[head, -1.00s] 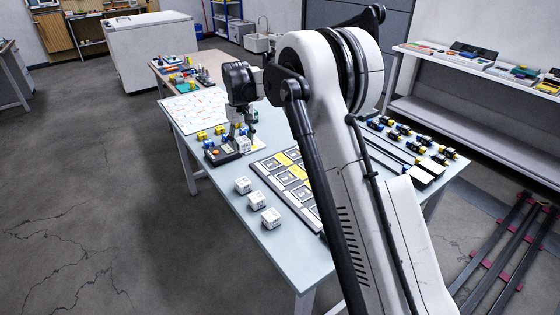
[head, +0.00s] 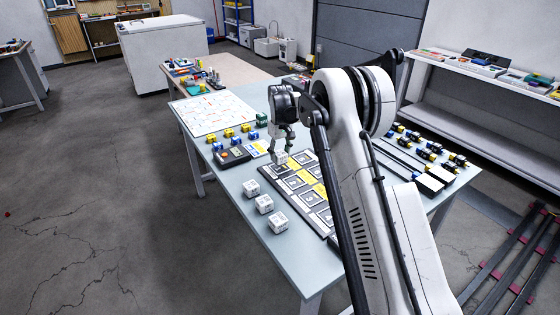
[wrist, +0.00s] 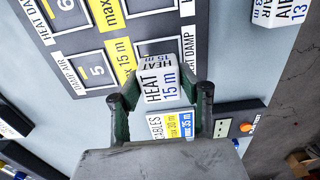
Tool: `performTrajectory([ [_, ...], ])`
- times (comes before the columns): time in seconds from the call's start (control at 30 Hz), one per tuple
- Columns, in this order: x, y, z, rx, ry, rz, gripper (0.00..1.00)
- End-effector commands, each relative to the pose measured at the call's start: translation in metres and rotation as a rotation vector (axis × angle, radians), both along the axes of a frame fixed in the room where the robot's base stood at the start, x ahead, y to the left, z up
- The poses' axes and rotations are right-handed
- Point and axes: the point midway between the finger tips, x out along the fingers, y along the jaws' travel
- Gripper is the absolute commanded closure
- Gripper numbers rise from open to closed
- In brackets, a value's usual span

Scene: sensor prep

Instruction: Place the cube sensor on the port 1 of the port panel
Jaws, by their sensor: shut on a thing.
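My gripper (head: 283,146) is shut on a white cube sensor (head: 281,158), held over the far-left end of the port panel (head: 319,188). In the wrist view the cube (wrist: 160,85) sits between the fingertips (wrist: 160,100), its faces reading "HEAT 15 m". The dark port panel (wrist: 80,38) there shows square ports marked 5 and 6, with yellow "max 15 m" strips between the rows. The cube covers part of the panel beside port 5. I cannot make out the port 1 mark, nor whether the cube touches the panel.
Three white cubes, near (head: 279,222), middle (head: 264,204) and far (head: 251,188), stand left of the panel. A dark control box (head: 232,156) and small yellow and blue sensors (head: 229,133) lie beyond. Black rails and blocks (head: 428,148) fill the right side.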

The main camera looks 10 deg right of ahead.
Motion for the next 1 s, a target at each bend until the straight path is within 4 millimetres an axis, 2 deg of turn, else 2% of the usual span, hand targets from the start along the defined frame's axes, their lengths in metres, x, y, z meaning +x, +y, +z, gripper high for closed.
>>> performTrajectory([
  [0.1, 0.0, 0.0, -0.018, 0.0, 0.0, 0.0, 0.91],
  [0.2, 0.0, 0.0, -0.027, 0.0, 0.0, 0.0, 0.91],
  [0.57, 0.0, 0.001, -0.031, 0.0, 0.0, 0.0, 0.91],
  [0.6, 0.0, 0.001, -0.032, 0.0, 0.0, 0.0, 0.62],
  [0.73, 0.0, 0.001, -0.03, 0.0, 0.0, 0.0, 0.45],
  [1.0, 0.0, 0.001, -0.03, 0.0, 0.0, 0.0, 0.45],
])
